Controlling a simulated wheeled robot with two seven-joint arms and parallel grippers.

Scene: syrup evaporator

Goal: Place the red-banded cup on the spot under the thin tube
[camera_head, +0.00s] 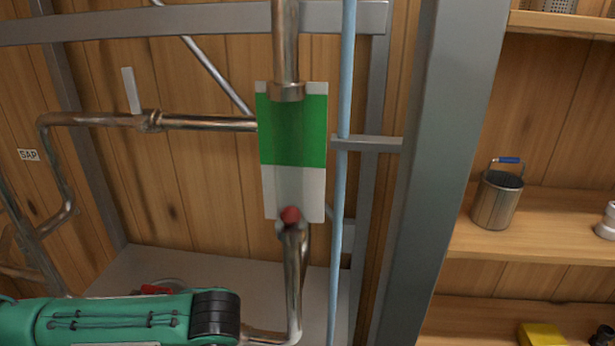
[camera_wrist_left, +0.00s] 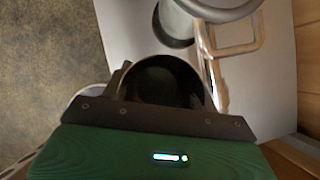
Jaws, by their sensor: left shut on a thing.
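In the left wrist view, my left gripper (camera_wrist_left: 165,88) is shut on a round cup with a dark inside (camera_wrist_left: 160,78), seen from above with its mouth open. No red band shows on it from this angle. In the head view, my green left arm comes in at the bottom left, and its gripper is out of the picture. A thin light-blue tube (camera_head: 345,100) runs straight down right of the green and white card (camera_head: 292,125); its lower end and the spot under it are out of view. My right gripper is not seen.
In the wrist view, a metal cylinder (camera_wrist_left: 178,22) and a bent pipe (camera_wrist_left: 238,48) stand close beyond the cup over a pale grey surface (camera_wrist_left: 122,30). In the head view, copper pipes (camera_head: 205,123) and a thick grey post (camera_head: 440,150) flank the tube. A bucket (camera_head: 497,200) stands on a shelf.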

